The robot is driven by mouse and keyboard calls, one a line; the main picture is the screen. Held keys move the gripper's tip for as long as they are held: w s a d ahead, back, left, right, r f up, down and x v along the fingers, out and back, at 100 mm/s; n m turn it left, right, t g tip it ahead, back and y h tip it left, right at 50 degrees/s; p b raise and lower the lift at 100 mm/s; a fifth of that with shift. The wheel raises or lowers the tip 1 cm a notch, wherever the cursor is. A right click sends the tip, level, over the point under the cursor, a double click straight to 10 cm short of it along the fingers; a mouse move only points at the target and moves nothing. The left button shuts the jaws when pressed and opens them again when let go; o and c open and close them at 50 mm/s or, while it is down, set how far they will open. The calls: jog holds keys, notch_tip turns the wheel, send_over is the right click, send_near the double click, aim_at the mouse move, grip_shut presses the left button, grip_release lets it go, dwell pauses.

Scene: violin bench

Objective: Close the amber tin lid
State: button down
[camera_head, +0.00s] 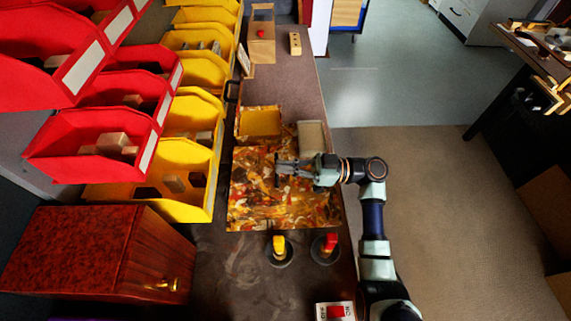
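An amber panel (260,122), which looks like the raised lid of the amber tin, stands at the back left of a mottled orange-brown mat or board (245,212). The tin's body cannot be told apart clearly from the mottled surface. My gripper (280,169) reaches in from the right over the mottled surface, in front of the amber panel and apart from it in the picture. Its fingers point left. They are too small to show whether they are open or shut, and nothing is visibly held.
A pale beige box (312,137) stands right of the amber panel. Yellow-topped (279,244) and red-topped (330,243) items stand at the front, near a red switch (336,312). Yellow bins (150,205) and a red-brown cabinet (95,255) border the left.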

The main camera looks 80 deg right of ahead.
jog(key=p+v, duration=0.1)
jog(key=v, duration=0.8)
jog(key=shift+s, duration=0.35)
jog(key=shift+d+r, duration=0.1)
